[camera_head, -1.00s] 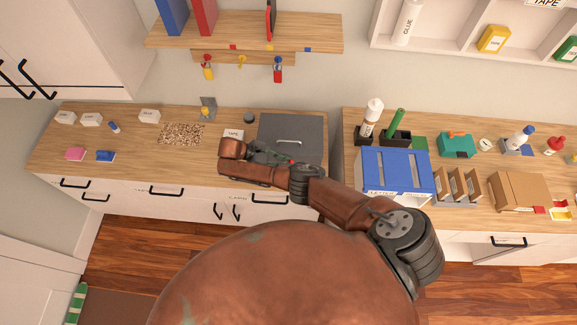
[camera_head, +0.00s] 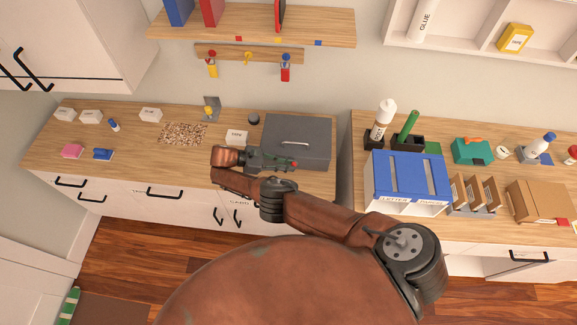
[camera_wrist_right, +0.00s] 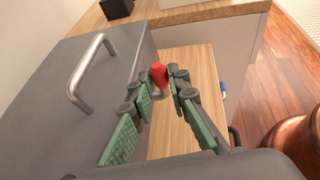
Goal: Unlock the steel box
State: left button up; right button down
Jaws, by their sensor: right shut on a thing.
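The steel box (camera_head: 306,138) is dark grey and closed, with a bar handle on its lid. It stands at the right end of the left counter. In the right wrist view its lid and side (camera_wrist_right: 60,85) fill the left, with the handle (camera_wrist_right: 88,75) upright. My right gripper (camera_head: 287,163) is at the box's front edge. It is shut on a small red-topped thing (camera_wrist_right: 158,73) with a grey lower part, perhaps a key. That thing is beside the box's front side; whether it touches a lock cannot be seen. My left gripper is not in view.
A rack (camera_head: 249,54) on the wall holds several small hanging items. A white labelled block (camera_head: 237,137) and a dark round item (camera_head: 253,118) stand left of the box. A blue-topped holder (camera_head: 405,182) stands on the right counter, across a gap.

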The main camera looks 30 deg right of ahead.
jog(key=shift+f, duration=0.25)
jog(key=shift+a, duration=0.1)
dwell(0.3)
jog(key=c, duration=2.1)
grip_release()
jog(key=shift+r, duration=0.1)
